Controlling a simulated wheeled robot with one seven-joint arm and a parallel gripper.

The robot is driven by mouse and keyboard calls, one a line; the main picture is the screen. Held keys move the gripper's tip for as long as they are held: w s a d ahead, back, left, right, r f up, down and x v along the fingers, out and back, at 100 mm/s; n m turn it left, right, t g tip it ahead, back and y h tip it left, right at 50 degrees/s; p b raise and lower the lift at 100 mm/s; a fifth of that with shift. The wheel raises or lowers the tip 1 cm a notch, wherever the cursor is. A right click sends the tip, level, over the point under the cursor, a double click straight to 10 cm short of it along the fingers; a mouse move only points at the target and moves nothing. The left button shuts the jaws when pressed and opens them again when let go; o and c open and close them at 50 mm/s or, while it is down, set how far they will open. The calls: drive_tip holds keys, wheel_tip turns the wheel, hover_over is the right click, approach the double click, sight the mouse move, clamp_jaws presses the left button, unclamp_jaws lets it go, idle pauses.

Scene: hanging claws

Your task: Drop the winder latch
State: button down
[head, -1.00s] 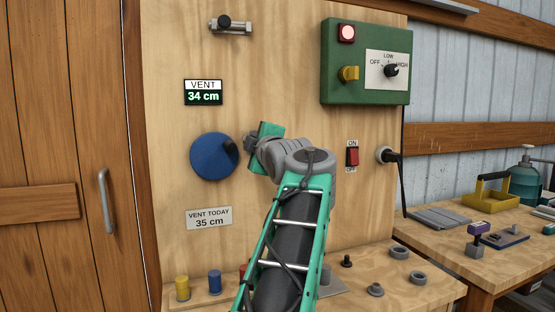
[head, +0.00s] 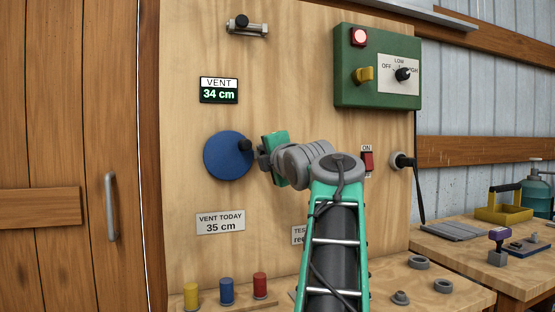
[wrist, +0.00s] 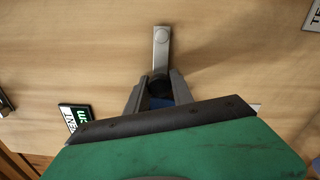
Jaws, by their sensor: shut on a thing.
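The winder is a blue disc (head: 228,155) with a black knob (head: 245,145), on the wooden board. The winder latch is a grey metal bar (wrist: 161,52) with a round pivot at one end. It reaches from the pivot to between my fingers and shows in the wrist view. In the head view my arm and gripper hide it. My gripper (head: 263,157) is at the disc's right edge; in the wrist view its fingers (wrist: 157,92) are shut on the latch's dark end. A patch of the blue disc (wrist: 160,103) shows behind the fingers. Contact between latch and disc is unclear.
The vent display (head: 219,90) reads 34 cm; the sign (head: 220,222) says 35 cm. A bolt (head: 247,27) is above. A green control box (head: 375,95) and red switch (head: 368,161) are at right. Coloured pegs (head: 227,292) stand below.

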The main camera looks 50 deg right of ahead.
idle(0.3)
drive_tip(key=c, duration=1.1)
unclamp_jaws()
drive_tip(key=v, duration=0.7)
drive_tip(key=shift+s+a, duration=0.25)
drive_tip(key=shift+s, duration=0.05)
drive_tip(key=shift+a+f, duration=0.1)
